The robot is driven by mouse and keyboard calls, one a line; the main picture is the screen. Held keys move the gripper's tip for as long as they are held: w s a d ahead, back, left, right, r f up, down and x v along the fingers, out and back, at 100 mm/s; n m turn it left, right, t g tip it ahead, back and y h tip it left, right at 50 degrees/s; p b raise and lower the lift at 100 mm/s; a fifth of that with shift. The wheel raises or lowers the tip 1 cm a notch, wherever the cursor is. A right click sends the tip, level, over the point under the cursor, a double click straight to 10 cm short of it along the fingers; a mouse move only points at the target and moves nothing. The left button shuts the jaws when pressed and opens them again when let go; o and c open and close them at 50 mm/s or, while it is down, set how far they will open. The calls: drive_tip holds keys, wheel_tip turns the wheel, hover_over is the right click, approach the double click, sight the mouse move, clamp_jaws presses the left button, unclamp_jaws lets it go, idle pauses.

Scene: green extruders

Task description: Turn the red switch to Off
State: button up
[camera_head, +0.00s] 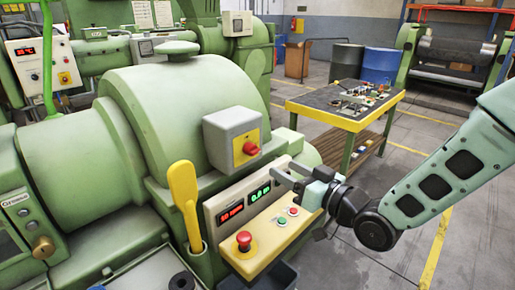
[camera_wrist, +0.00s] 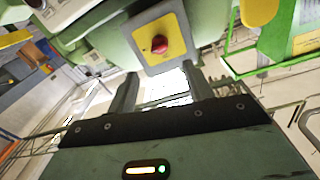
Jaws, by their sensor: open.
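The red switch (camera_head: 250,148) is a red knob on a yellow plate, on the face of a grey box (camera_head: 224,128) atop the green machine. In the wrist view the red switch (camera_wrist: 159,44) shows above and beyond the fingers, on its yellow plate. My gripper (camera_head: 283,174) is open and empty, below and to the right of the switch in the head view, apart from it. The wrist view shows the two spread fingers of my gripper (camera_wrist: 160,85) with nothing between them. The knob's exact setting is too small to read.
Below the switch is a panel with red and green displays (camera_head: 246,201), a red mushroom button (camera_head: 244,240) and small buttons (camera_head: 287,216). A yellow-handled tool (camera_head: 185,195) stands left of it. A yellow-edged workbench (camera_head: 350,118) stands behind. Open floor lies to the right.

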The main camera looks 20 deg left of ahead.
sight(257, 153)
drive_tip(key=p+x, duration=0.3)
drive_tip(key=x, duration=0.7)
drive_tip(key=shift+w+a, duration=0.2)
drive_tip(key=shift+a, duration=0.1)
drive_tip(key=c, duration=0.9)
